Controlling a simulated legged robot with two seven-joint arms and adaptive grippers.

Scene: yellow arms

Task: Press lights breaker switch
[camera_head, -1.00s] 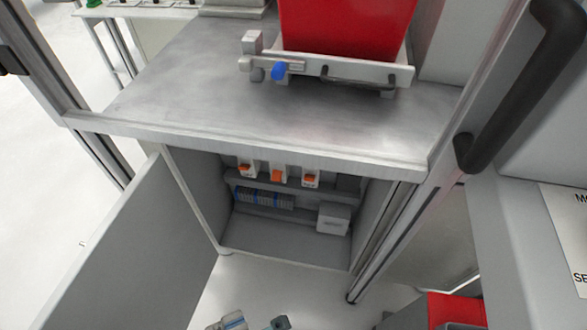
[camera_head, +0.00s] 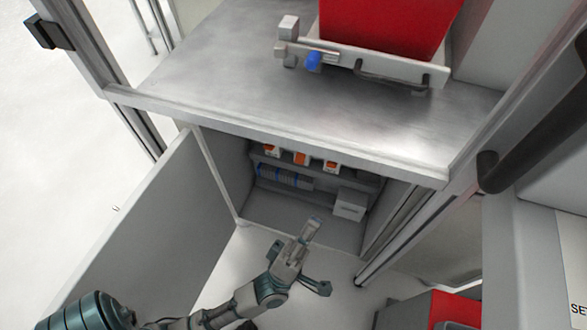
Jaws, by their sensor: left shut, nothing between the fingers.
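Three white breakers with orange switches stand in a row inside the open cabinet under the table: a left breaker (camera_head: 270,149), a middle breaker (camera_head: 301,158) and a right breaker (camera_head: 332,166). Their upper parts are partly hidden by the table edge. I cannot read labels that tell which one is for the lights. My left gripper (camera_head: 312,228) is shut and empty. It points up toward the cabinet opening, below the breakers in the picture and apart from them. My right gripper is not in view.
The cabinet door (camera_head: 150,235) stands open on the left. Below the breakers are a row of grey and blue terminals (camera_head: 285,178) and a white box (camera_head: 349,204). The metal tabletop (camera_head: 215,85) overhangs above, with a red bin (camera_head: 385,25) on it. A frame post borders the right.

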